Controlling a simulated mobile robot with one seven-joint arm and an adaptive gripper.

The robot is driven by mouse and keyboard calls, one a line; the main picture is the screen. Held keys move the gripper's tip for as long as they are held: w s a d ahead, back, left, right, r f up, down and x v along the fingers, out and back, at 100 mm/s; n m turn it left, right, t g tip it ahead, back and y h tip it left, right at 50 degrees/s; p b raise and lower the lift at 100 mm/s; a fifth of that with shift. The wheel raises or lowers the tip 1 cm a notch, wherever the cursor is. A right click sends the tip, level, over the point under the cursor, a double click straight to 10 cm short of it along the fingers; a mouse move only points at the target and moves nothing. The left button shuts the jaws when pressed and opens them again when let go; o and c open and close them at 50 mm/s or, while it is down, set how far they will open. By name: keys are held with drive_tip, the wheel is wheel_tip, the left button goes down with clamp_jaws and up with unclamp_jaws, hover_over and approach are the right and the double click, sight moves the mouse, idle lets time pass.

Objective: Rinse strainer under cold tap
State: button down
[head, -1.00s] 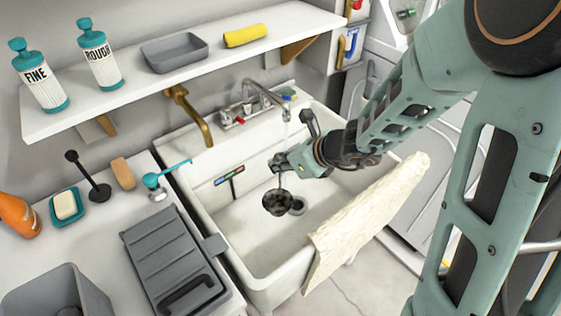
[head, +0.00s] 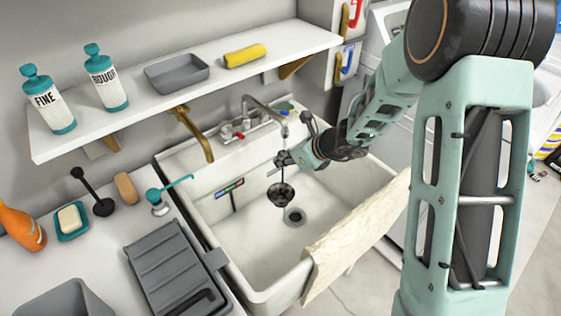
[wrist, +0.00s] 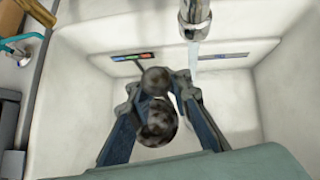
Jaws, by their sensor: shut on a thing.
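A dark, round strainer (head: 281,194) hangs upright below my gripper (head: 283,163), inside the white sink (head: 255,235). My gripper is shut on its upper stem. In the wrist view the strainer (wrist: 158,122) shows between and below the fingers (wrist: 163,85). The metal tap (head: 262,106) arches over the sink, with its spout above my gripper. In the wrist view the spout (wrist: 194,18) is just beyond the fingers, and a thin, pale water stream (wrist: 192,66) falls from it by the right finger. I cannot tell whether the water touches the strainer.
The drain (head: 294,216) lies below the strainer. A brass bracket (head: 195,132) and a white shelf (head: 200,95) are behind. A teal-handled tool (head: 160,198) and a grey rack (head: 172,265) stand on the left counter.

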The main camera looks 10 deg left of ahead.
drive_tip(key=shift+w+a+f+p, duration=0.1)
drive_tip(key=shift+w+f+p, duration=0.15)
drive_tip(key=shift+w, duration=0.6)
drive_tip(key=shift+w+f+p, duration=0.1)
drive_tip(key=shift+w+p, duration=0.15)
drive_tip(key=shift+w, duration=0.65)
drive_tip(key=shift+w+a+f+p, duration=0.1)
drive_tip(key=shift+w+f+p, duration=0.15)
drive_tip(key=shift+w, duration=0.6)
drive_tip(key=shift+d, duration=0.15)
drive_tip(key=shift+d, duration=0.5)
drive_tip(key=shift+a, duration=0.15)
